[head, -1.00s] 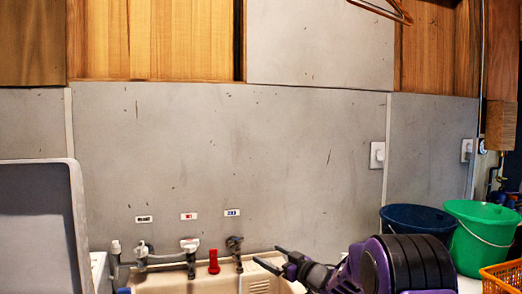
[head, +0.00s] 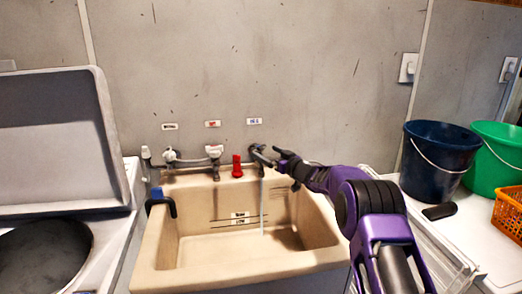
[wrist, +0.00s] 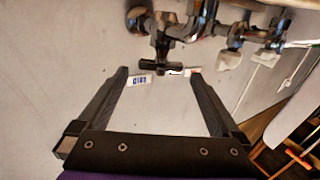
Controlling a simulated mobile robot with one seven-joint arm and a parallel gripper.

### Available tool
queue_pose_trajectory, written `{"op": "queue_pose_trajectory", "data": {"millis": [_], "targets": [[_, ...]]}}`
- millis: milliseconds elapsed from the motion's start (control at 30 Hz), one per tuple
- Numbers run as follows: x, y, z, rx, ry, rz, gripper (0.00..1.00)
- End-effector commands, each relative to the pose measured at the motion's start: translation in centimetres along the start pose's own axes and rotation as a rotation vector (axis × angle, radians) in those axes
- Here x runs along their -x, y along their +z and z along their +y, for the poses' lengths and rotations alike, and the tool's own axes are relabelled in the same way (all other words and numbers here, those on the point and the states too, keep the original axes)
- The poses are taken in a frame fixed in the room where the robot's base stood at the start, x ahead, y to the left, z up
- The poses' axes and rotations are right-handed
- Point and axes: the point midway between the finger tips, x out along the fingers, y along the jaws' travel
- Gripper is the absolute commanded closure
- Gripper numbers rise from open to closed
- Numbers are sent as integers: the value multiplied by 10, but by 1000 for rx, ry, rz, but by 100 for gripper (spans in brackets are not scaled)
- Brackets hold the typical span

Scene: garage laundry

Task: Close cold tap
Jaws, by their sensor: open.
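The cold tap (head: 257,151) is the dark tap on the wall at the right end of the row, under a label with blue lettering (head: 254,121). A thin stream of water (head: 262,205) runs down below it into the beige sink (head: 160,262). My gripper (head: 281,156) is just right of the tap. In the wrist view my gripper (wrist: 159,71) is open, with its fingers apart. The dark tap handle (wrist: 158,66) shows between the fingertips, near their ends; I cannot tell whether they touch it. The label (wrist: 139,80) shows upside down by the left finger.
A white-handled tap (head: 214,152) and a red object (head: 237,166) are to the left. A blue and black hooked item (head: 160,200) sits on the sink's left rim. An open-lidded washer (head: 48,250) stands left; blue (head: 437,165) and green (head: 497,155) buckets stand right.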

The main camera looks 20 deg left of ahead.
Motion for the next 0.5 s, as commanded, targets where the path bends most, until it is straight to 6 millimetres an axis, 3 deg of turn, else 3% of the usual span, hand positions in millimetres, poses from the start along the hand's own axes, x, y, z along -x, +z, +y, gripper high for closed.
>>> {"op": "queue_pose_trajectory", "data": {"millis": [200,500], "targets": [[-24,1,0,1,-1,0,0],[-40,0,-1,1,-1,0,0]]}}
